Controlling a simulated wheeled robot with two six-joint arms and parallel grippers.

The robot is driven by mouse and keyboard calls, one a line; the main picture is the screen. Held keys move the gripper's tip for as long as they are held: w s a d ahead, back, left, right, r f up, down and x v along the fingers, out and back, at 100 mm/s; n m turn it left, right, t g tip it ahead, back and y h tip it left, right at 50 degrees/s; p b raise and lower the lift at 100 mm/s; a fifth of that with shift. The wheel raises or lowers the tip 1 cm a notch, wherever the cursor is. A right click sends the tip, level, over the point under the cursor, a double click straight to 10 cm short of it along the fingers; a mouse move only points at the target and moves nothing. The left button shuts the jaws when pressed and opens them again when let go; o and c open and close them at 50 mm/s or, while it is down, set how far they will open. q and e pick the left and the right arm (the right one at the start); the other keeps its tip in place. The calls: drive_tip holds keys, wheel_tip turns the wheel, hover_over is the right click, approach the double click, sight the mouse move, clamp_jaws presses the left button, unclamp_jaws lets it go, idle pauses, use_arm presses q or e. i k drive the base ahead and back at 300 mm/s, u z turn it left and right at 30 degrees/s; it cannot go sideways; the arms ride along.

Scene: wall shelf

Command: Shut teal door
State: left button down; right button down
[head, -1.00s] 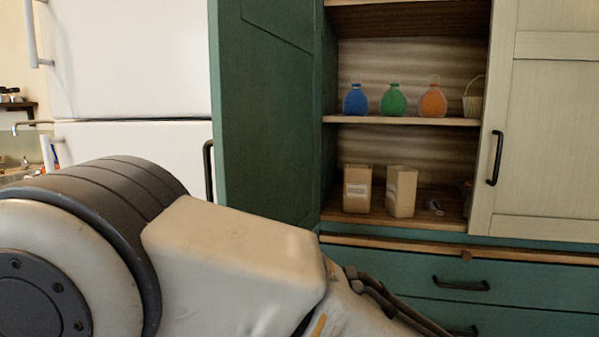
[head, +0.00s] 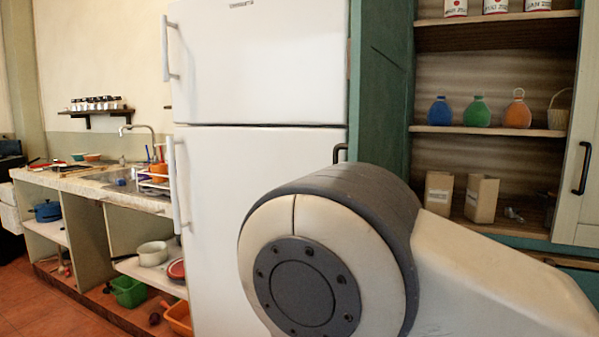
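The teal door (head: 382,95) stands open at the left side of the wall shelf, swung out towards me and seen at a steep angle. Its dark handle (head: 340,153) shows at the door's near edge, beside the fridge. One of my arm's large links fills the lower right and hides the lower part of the door. Neither of my grippers is in view.
The open shelf (head: 480,132) holds blue, green and orange bottles, a basket, paper boxes and cans. A cream door (head: 577,205) is at the right. A white fridge (head: 260,70) stands left of the teal door. A counter (head: 85,180) is further left.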

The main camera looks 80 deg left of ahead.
sight(382, 41)
drive_tip(key=k, duration=0.4)
drive_tip(key=u, duration=0.75)
